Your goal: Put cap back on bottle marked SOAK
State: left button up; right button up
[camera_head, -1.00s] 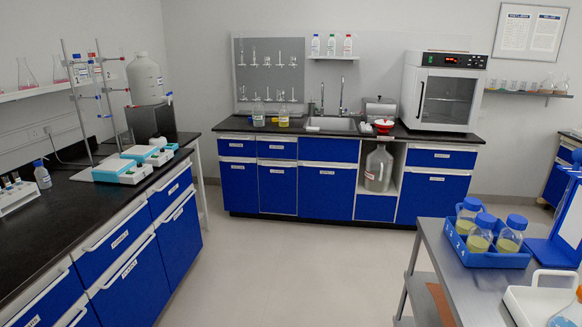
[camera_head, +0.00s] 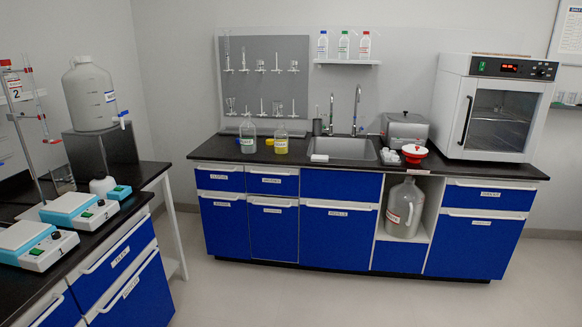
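Neither of my grippers is in view. Two glass bottles stand on the black counter left of the sink: a clear one (camera_head: 248,137) and one with yellow liquid (camera_head: 281,139). Their labels are too small to read, and I cannot tell whether either has a cap on. Three small white bottles with a blue (camera_head: 322,45), a green (camera_head: 343,46) and a red (camera_head: 364,46) cap stand on the wall shelf. A large grey jug (camera_head: 404,208) with a red label sits in the open bay under the counter. No text SOAK and no loose cap can be made out.
The sink (camera_head: 340,148) has taps behind it; a red and white item (camera_head: 413,153) and a metal bath (camera_head: 405,128) stand to its right, then an oven (camera_head: 495,108). A side bench with hotplates (camera_head: 77,208) and a carboy (camera_head: 92,95) stands left. The floor (camera_head: 300,295) ahead is clear.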

aim_at(281, 136)
jog(key=i+u, duration=0.1)
jog(key=i, duration=0.55)
jog(key=i+l, duration=0.15)
jog(key=i, duration=0.5)
jog(key=i+u, duration=0.15)
jog(key=i, duration=0.5)
jog(key=i+j+z, duration=0.1)
jog(key=z, duration=0.35)
jog(key=i+j+z, duration=0.25)
jog(key=z, duration=0.15)
jog(key=i+j+z, duration=0.2)
jog(key=z, duration=0.25)
jog(key=i+j, duration=0.15)
jog(key=j, duration=0.2)
jog(key=i+j+z, duration=0.1)
jog(key=j, duration=0.25)
jog(key=i+j, duration=0.15)
jog(key=j, duration=0.2)
jog(key=i+j+z, duration=0.1)
jog(key=j, duration=0.25)
jog(key=i+j, duration=0.1)
jog(key=j, duration=0.25)
